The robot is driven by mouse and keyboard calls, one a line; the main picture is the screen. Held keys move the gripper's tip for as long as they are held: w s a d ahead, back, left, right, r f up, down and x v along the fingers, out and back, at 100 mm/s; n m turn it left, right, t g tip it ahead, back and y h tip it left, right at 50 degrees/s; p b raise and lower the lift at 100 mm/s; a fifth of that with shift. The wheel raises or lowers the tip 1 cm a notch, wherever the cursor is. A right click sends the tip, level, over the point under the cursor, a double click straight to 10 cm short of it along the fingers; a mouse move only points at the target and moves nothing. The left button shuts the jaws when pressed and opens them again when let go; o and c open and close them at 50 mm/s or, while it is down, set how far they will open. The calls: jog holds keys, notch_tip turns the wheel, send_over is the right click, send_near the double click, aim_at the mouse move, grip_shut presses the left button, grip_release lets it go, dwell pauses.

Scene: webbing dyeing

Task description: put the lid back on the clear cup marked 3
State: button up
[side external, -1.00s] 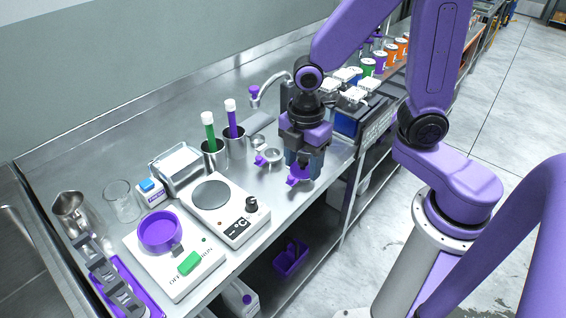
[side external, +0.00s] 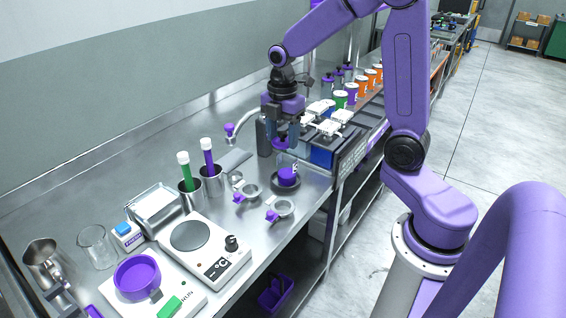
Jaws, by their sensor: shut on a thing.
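My gripper (side external: 283,148) points down over the right part of the steel bench, its fingers shut on a small purple piece, seemingly the lid (side external: 281,142). A small purple round thing (side external: 288,176), probably the clear cup with purple contents, stands in a dark shallow dish (side external: 285,186) just below my gripper, with a gap between. A white mark shows near its top, but I cannot read a number. The held piece is partly hidden by the fingers.
Two ring holders with purple tabs (side external: 254,190) (side external: 286,209) lie in front of the dish. White-topped blue tanks (side external: 320,157) stand close on the right. A hotplate (side external: 205,248) is further left.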

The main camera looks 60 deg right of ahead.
aim_at(287, 144)
jog(key=shift+w+d+f, duration=0.25)
jog(key=shift+d+f, duration=0.45)
jog(key=shift+f, duration=0.3)
jog(key=shift+w+d+f, duration=0.2)
jog(key=shift+d+f, duration=0.5)
jog(key=shift+f, duration=0.25)
jog(key=shift+w+d+f, duration=0.25)
jog(key=shift+d+f, duration=0.45)
jog(key=shift+f, duration=0.3)
jog(key=shift+f, duration=0.2)
dwell(0.3)
jog(key=o, duration=1.4)
jog(key=shift+c, duration=0.2)
notch_tip(287, 144, up, 7)
dwell(0.5)
